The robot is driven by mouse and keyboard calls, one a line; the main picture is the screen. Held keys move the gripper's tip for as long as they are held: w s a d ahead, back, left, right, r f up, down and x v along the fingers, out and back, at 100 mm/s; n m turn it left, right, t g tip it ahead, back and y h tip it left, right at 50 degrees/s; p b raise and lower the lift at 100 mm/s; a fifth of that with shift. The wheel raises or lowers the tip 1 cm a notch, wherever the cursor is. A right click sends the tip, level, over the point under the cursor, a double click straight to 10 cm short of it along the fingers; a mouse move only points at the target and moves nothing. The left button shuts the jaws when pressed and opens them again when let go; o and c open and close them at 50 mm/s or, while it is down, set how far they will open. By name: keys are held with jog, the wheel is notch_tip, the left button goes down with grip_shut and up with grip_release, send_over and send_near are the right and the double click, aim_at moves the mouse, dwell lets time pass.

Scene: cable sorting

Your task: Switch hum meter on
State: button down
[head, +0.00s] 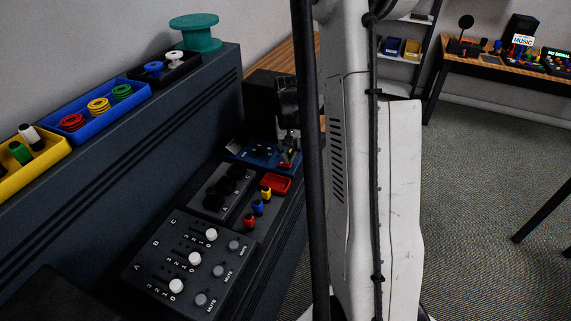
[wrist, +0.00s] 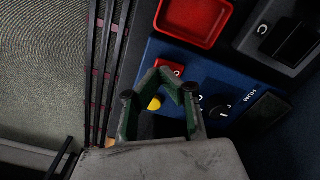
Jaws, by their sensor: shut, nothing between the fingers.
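The hum meter is a blue panel (wrist: 215,75) with a "HUM" label and a dark rectangular window (wrist: 264,113) in the wrist view. It carries a black round knob (wrist: 219,111), a red part (wrist: 173,66) with a white mark, and a yellow round part (wrist: 155,103). The head view shows the blue panel (head: 258,152) at the far end of the console, partly behind my arm. My gripper (wrist: 168,80) is shut and empty, its fingertips over the panel beside the red part. I cannot tell whether they touch it. It also shows in the head view (head: 287,158).
A red tray (wrist: 194,20) adjoins the panel. The console's fader unit (head: 185,262) and several coloured plugs (head: 257,207) lie nearer. A shelf holds a yellow bin (head: 30,160), a blue bin (head: 95,108) and a green spool (head: 196,32). Open floor is to the right.

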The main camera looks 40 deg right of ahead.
aim_at(288, 165)
jog(key=shift+f+b, duration=0.85)
jog(key=shift+f, duration=0.1)
dwell(0.6)
jog(key=shift+r, duration=0.15)
jog(key=shift+r+p, duration=1.65)
jog(key=shift+r, duration=1.75)
jog(key=shift+a+r, duration=0.15)
jog(key=shift+a, duration=0.05)
jog(key=s+a+r+n+t+b, duration=0.1)
jog(key=s+a+r+n+t, duration=0.2)
jog(key=a, duration=0.5)
jog(key=s+a+r+b, duration=0.1)
jog(key=s+a+r, duration=0.1)
jog(key=a+r, duration=0.5)
jog(key=s+a+r+n+t+b, duration=0.1)
jog(key=s+a+r+n+t, duration=0.15)
jog(key=a, duration=0.65)
jog(key=s+a+n+t+b, duration=0.1)
jog(key=s+a, duration=0.6)
jog(key=shift+s+a+t, duration=0.15)
jog(key=shift+t, duration=0.2)
